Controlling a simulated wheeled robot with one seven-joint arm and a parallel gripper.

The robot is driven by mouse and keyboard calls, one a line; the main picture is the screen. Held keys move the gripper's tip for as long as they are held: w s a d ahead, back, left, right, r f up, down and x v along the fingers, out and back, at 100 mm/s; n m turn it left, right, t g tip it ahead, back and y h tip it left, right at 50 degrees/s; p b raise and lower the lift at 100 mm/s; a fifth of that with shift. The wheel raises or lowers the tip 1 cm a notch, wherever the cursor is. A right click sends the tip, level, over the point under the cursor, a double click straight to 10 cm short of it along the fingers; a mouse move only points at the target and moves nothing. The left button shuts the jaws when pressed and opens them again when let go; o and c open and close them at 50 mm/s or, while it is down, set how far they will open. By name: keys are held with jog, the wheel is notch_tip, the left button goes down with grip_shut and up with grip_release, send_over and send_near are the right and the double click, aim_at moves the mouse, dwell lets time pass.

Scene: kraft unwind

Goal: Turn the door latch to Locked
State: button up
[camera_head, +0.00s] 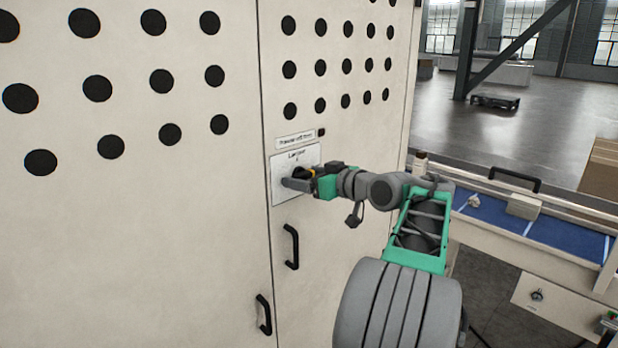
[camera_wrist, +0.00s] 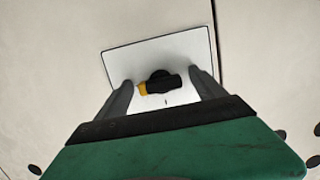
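The door latch is a black knob with a yellow end, on a white plate (camera_head: 281,189) on the cabinet door. In the wrist view, the latch (camera_wrist: 163,83) lies crosswise, its yellow end to the left, on the plate (camera_wrist: 180,48). My gripper (camera_wrist: 163,82) is open, with one finger on each side of the latch; narrow gaps seem to show, but contact cannot be ruled out. In the head view, my gripper (camera_head: 298,183) reaches the plate from the right and partly hides the latch. The print above the latch is too small to read surely.
A label strip (camera_head: 295,140) sits above the plate. Two black door handles (camera_head: 291,247) (camera_head: 263,315) are below it, beside the door seam. A conveyor with a blue belt (camera_head: 490,212) stands right of the cabinet, carrying a box (camera_head: 524,205).

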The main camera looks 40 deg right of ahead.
jog(key=c, duration=1.4)
jog(key=shift+f, duration=0.1)
jog(key=shift+f+b, duration=0.1)
jog(key=shift+b, duration=0.55)
jog(key=shift+n+h+b, duration=0.6)
jog(key=shift+n+b, duration=0.8)
jog(key=shift+b, duration=1.55)
jog(key=shift+n+b, duration=0.4)
jog(key=shift+b, duration=0.35)
jog(key=shift+r, duration=0.2)
jog(key=shift+f+n+h+b, duration=0.15)
jog(key=shift+n+h+b, duration=0.2)
jog(key=shift+b, duration=0.6)
jog(key=shift+n+t+h+b, duration=0.3)
jog(key=shift+n+b, duration=1.15)
jog(key=shift+b, duration=1.25)
